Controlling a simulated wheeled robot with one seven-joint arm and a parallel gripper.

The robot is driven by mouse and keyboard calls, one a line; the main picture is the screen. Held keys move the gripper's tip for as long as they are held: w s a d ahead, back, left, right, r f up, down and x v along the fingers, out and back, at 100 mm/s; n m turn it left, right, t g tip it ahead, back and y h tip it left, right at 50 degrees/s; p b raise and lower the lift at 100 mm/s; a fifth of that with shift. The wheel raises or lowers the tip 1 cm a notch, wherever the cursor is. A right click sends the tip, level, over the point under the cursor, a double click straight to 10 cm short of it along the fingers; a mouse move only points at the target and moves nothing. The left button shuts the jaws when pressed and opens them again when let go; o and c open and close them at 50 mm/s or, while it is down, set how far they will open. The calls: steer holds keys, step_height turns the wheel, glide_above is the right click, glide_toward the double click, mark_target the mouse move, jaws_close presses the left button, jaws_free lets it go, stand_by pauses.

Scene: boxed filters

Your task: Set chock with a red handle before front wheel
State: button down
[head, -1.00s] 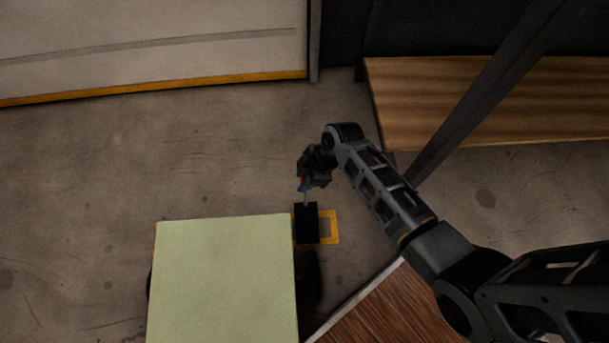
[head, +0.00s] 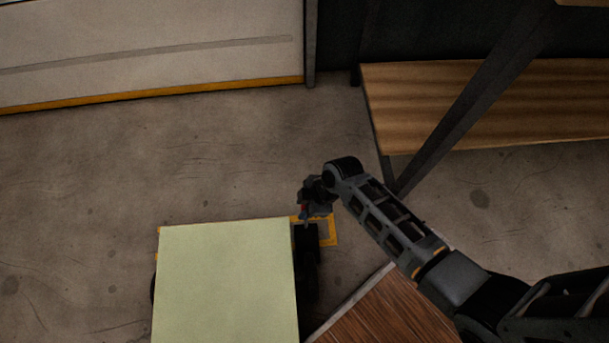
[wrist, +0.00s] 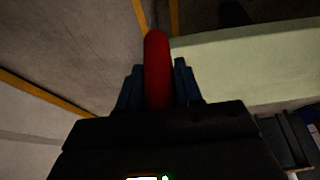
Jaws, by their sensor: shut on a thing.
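The chock (head: 310,241) is a black block beside the upper right corner of the pale green cart top (head: 228,285) in the head view. Its red handle (wrist: 155,70) stands between the blue fingers of my gripper (wrist: 158,88) in the wrist view. My gripper (head: 306,213) is shut on that handle, just above the chock in the head picture. A dark wheel (head: 309,280) shows at the cart's right side, directly below the chock in the picture. I cannot tell whether the chock touches the wheel or the floor.
A yellow outline (head: 333,230) is painted on the floor around the chock. A brown wooden surface (head: 375,310) lies at the lower right, and a wooden bench (head: 490,100) at the upper right. The concrete floor (head: 150,160) above the cart is clear.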

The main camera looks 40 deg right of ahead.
steer(key=c, duration=0.7)
jaws_free()
steer(key=shift+o, duration=0.2)
steer(key=p+v, duration=0.2)
steer(key=v, duration=0.5)
steer(key=shift+d+r+p, duration=0.2)
steer(key=shift+r+p, duration=0.15)
steer(key=shift+p, duration=0.05)
steer(key=shift+s, duration=0.15)
